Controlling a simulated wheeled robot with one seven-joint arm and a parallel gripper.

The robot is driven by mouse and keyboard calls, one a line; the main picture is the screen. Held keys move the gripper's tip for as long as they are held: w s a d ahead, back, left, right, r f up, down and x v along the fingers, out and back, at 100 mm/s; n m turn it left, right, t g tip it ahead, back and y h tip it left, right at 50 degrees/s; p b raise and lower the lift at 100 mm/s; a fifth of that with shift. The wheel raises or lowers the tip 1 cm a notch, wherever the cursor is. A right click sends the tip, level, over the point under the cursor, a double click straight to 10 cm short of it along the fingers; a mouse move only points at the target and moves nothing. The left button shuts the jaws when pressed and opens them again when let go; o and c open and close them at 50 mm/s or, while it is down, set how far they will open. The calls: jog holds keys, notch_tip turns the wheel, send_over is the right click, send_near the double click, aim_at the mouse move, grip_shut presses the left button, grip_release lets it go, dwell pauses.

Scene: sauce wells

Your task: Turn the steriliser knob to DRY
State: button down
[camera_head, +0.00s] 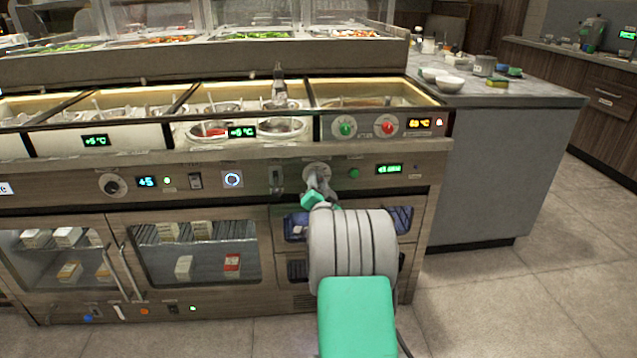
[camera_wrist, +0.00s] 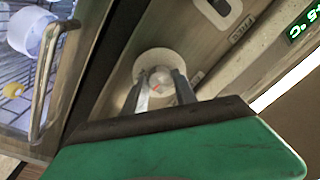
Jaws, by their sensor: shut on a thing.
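The steriliser knob (camera_wrist: 160,78) shows in the wrist view, with a pale round dial plate around it and a small reddish mark on its face. My gripper (camera_wrist: 161,88) is shut on it, one dark finger on each side. In the head view my gripper (camera_head: 318,182) is at the dial plate (camera_head: 316,168) on the counter's front panel, and it hides most of the knob. The lettering around the dial is too small or hidden to read, so the knob's setting cannot be told.
A green lamp (camera_head: 353,173) and a green display (camera_head: 389,169) sit right of the knob. A slotted plate (camera_head: 276,179) is close on its left. Below is a cabinet with blue contents (camera_head: 402,218). The floor at right (camera_head: 500,290) is clear.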

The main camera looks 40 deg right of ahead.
dwell(0.3)
jog(key=c, duration=1)
grip_release()
jog(key=p+v, duration=0.2)
jog(key=v, duration=0.5)
jog(key=shift+s+a, duration=0.25)
jog(key=shift+s, duration=0.05)
jog(key=shift+f, duration=0.1)
